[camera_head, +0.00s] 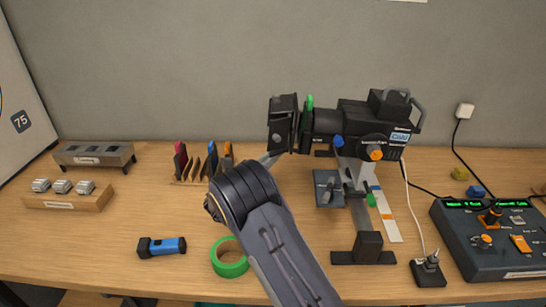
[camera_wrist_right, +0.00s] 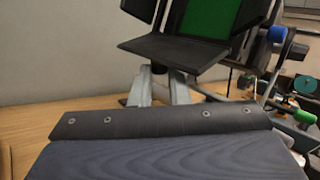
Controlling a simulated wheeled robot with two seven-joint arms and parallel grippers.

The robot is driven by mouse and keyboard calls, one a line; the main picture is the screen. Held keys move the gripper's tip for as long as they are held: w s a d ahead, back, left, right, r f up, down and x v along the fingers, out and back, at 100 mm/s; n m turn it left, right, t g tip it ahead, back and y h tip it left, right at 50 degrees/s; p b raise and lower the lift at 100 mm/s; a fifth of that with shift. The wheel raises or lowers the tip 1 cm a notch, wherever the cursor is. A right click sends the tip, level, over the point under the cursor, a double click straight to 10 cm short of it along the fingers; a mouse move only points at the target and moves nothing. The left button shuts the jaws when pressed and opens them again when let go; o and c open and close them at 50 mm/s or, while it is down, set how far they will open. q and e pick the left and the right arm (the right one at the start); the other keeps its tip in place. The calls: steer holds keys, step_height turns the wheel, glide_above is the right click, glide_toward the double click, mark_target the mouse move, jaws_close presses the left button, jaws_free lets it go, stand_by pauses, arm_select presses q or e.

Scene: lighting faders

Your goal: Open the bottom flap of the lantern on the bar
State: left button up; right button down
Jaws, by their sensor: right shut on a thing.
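The black lantern (camera_head: 325,122) hangs on its stand at the table's right half, its flapped front facing left. In the right wrist view its green lens (camera_wrist_right: 208,22) shows between dark flaps. The bottom flap (camera_wrist_right: 172,52) juts out from below the lens towards the wrist camera, so there is a gap in front of the lens. My right gripper (camera_wrist_right: 160,88) is below this flap, its two grey fingers shut around a small dark piece at the flap's underside. In the head view my right forearm and wrist hide most of the fingers. My left gripper is out of view.
A green tape roll (camera_head: 229,268) and a blue torch (camera_head: 162,247) lie left of my right arm. The lantern's stand foot (camera_head: 364,250) and a control desk (camera_head: 490,240) are to the right. A rack of coloured cards (camera_head: 197,170) stands behind.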

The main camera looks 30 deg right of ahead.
steer(key=shift+w+a+r+m+g+y+p, duration=0.15)
steer(key=shift+a+r+m+g+y+p, duration=0.15)
steer(key=shift+r+m+y+p, duration=0.55)
steer(key=shift+w+a+r+m+g+y+p, duration=0.3)
steer(key=shift+r+m+y, duration=0.2)
steer(key=shift+m+y, duration=0.6)
steer(key=shift+w+a+r+m+g+y+p, duration=0.1)
steer(key=shift+a+r+m+g+y+p, duration=0.2)
steer(key=shift+r+m+y+p, duration=0.7)
steer(key=shift+f+m+b, duration=0.25)
steer(key=shift+b, duration=0.1)
steer(key=c, duration=1.4)
jaws_free()
steer(key=shift+o, duration=0.2)
steer(key=shift+d, duration=0.1)
